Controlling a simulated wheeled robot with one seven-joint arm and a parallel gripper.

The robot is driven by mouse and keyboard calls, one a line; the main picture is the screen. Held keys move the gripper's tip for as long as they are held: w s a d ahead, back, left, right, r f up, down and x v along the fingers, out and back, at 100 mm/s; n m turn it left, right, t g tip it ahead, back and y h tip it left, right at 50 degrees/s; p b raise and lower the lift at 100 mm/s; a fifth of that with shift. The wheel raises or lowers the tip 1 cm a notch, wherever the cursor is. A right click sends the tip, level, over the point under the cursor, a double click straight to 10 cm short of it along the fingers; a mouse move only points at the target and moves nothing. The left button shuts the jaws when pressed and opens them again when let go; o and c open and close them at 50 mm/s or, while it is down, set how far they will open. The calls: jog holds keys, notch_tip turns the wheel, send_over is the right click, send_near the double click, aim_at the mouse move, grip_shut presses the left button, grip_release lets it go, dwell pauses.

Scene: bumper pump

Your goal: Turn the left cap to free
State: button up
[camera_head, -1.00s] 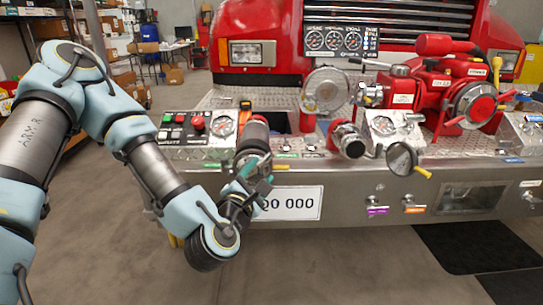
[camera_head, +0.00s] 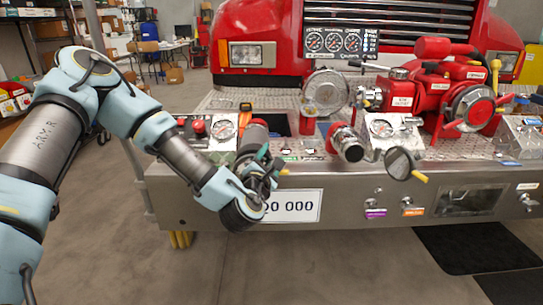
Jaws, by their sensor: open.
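The left pipe (camera_head: 254,132) juts forward from the bumper deck, left of the middle pipe. Its front end, where the left cap sits, is mostly hidden behind my gripper, so I cannot make out the cap's position. My gripper (camera_head: 272,167) is open, with its dark fingers right in front of that end. I cannot tell whether the fingers touch the cap or are around it.
The middle pipe (camera_head: 347,143) is just right of my gripper. A round lid with a yellow handle (camera_head: 402,165) is further right. Below is the bumper's front face (camera_head: 340,205) with a number plate (camera_head: 296,206).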

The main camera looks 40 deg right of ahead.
grip_shut()
dwell(0.5)
dwell(0.9)
